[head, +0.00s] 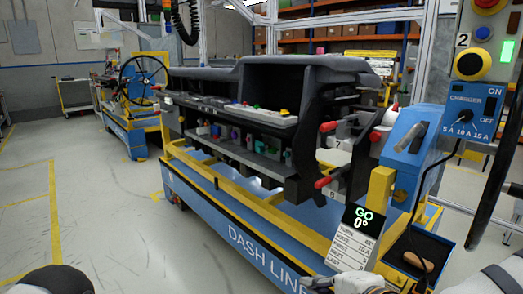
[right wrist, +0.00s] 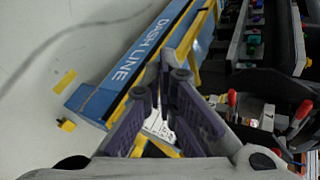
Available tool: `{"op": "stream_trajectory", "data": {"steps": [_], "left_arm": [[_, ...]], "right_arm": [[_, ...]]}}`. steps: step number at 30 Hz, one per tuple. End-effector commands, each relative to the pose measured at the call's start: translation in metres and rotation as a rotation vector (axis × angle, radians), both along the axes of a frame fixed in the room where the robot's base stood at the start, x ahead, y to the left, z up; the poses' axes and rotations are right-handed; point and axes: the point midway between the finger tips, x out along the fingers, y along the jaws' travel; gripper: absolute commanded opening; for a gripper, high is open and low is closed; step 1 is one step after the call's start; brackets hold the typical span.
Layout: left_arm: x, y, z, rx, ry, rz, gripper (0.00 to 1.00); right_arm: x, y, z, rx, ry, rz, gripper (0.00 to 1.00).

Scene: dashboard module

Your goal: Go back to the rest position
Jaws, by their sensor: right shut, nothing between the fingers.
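My right gripper (head: 320,284) shows at the bottom edge of the head view, in front of the blue cart's near end. In the right wrist view my right gripper (right wrist: 164,82) has its purple-padded fingers shut with nothing held. Behind the fingers lies the blue cart (right wrist: 95,98) with its "DASH LINE" lettering. The black dashboard module (head: 310,75) sits on the yellow-framed cart (head: 225,225) in the head view, clear of my gripper. My left gripper is not in view; only a rounded part of my left arm shows at the bottom left.
A blue charger box (head: 470,107) hangs at the right, with a black cable below. Red-handled clamps (head: 328,127) stick out from the module's end. Grey floor (head: 110,215) is free at the left.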

Motion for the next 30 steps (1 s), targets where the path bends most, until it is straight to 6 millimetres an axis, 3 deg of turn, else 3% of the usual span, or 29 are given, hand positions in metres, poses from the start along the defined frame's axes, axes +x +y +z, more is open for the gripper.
{"op": "stream_trajectory", "data": {"steps": [3, 5, 7, 9, 12, 15, 18, 20, 30], "left_arm": [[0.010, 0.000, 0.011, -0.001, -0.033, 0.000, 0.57], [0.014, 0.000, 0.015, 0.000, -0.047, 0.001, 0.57], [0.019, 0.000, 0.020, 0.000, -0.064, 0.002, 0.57], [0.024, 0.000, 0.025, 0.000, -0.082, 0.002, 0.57], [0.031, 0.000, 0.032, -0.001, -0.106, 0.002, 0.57], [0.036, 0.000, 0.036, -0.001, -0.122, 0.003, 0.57], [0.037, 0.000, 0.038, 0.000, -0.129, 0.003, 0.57], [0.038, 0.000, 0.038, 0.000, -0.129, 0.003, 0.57], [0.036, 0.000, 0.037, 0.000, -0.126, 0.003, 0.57]], "right_arm": [[-0.078, 0.012, -0.082, -0.223, 0.162, 0.241, 0.00], [-0.125, 0.007, -0.120, -0.331, 0.245, 0.378, 0.00], [-0.184, -0.005, -0.156, -0.451, 0.340, 0.550, 0.00], [-0.243, -0.024, -0.181, -0.561, 0.428, 0.733, 0.00], [-0.317, -0.060, -0.200, -0.690, 0.537, 0.985, 0.00], [-0.367, -0.093, -0.203, -0.772, 0.614, 1.179, 0.00], [-0.392, -0.113, -0.203, -0.813, 0.653, 1.292, 0.00], [-0.398, -0.118, -0.202, -0.822, 0.664, 1.320, 0.00], [-0.399, -0.119, -0.203, -0.821, 0.668, 1.322, 0.00]]}}
